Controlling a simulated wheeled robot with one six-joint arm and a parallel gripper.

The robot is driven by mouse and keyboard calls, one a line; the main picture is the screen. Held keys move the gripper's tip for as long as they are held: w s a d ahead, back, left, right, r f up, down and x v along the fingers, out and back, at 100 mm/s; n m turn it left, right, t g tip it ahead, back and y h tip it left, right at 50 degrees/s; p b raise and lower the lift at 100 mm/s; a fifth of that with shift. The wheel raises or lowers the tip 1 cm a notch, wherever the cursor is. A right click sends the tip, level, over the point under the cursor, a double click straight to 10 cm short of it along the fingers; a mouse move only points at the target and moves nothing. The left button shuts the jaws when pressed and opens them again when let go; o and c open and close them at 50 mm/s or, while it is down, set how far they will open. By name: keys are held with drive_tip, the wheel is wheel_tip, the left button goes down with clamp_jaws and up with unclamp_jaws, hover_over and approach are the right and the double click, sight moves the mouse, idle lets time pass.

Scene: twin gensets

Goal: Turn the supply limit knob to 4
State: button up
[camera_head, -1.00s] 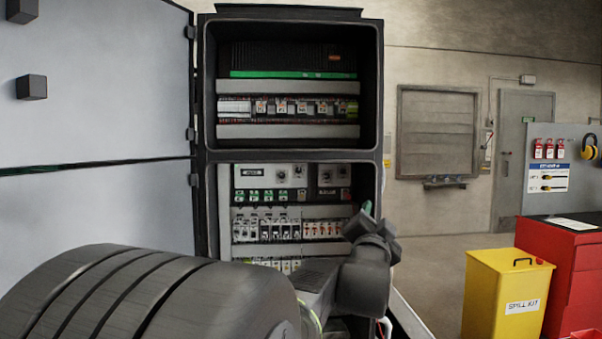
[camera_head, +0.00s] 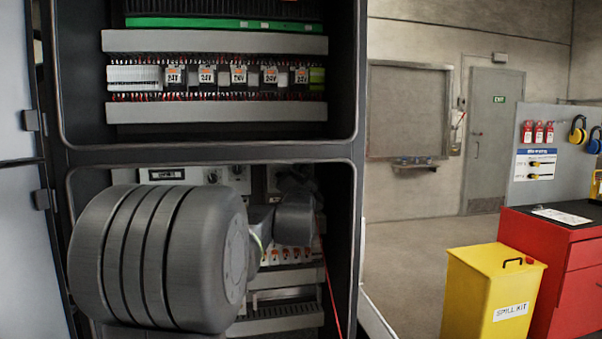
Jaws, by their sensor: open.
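The lower cabinet compartment holds a pale control panel (camera_head: 124,176) with a small dark display (camera_head: 166,174). Two round knobs show on it, a left knob (camera_head: 212,176) and a right knob (camera_head: 237,169). Their labels are too small to read, so I cannot tell which knob is the supply limit knob. My gripper (camera_head: 300,180) is a dark shape inside the compartment, right of these knobs, in front of the panel's right part. It is open and holds nothing that I can see. Its fingertips and any contact are unclear. My arm covers the panel's lower and right parts.
The upper compartment has a row of 24V modules (camera_head: 238,76) between grey ducts. The cabinet's right frame (camera_head: 343,240) stands close beside my arm. An open door (camera_head: 15,90) is at the left. A yellow spill kit bin (camera_head: 490,290) and red cabinet (camera_head: 570,262) stand right.

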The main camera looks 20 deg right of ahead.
drive_tip(key=shift+w+d+r, duration=0.25)
drive_tip(key=shift+w, duration=0.2)
drive_tip(key=shift+c, duration=0.4)
clamp_jaws()
drive_tip(key=shift+f, duration=0.1)
drive_tip(key=shift+f+b, duration=0.1)
drive_tip(key=shift+b, duration=0.3)
